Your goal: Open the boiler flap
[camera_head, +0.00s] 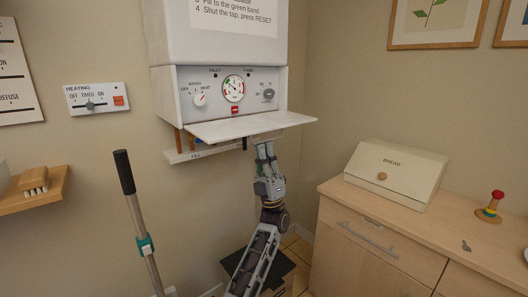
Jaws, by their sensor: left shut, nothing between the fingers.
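The white boiler (217,35) hangs on the wall near the top centre. Its flap (245,127) is folded down and stands out roughly level below the control panel (188,110). The panel is uncovered, with a gauge (233,87), knobs and a red button in plain view. My left gripper (265,150) points up just beneath the right part of the flap, shut and empty. The flap's edge hides the tips in part, and I cannot tell whether they touch it. My right gripper is not in view.
Pipes and a strip marked FILL (196,155) sit under the boiler. A long-handled pole (136,215) stands at left. A heating switch (96,98) is on the left wall. A wooden cabinet (400,235) at right bears a bread box (394,172) and a small toy (490,207).

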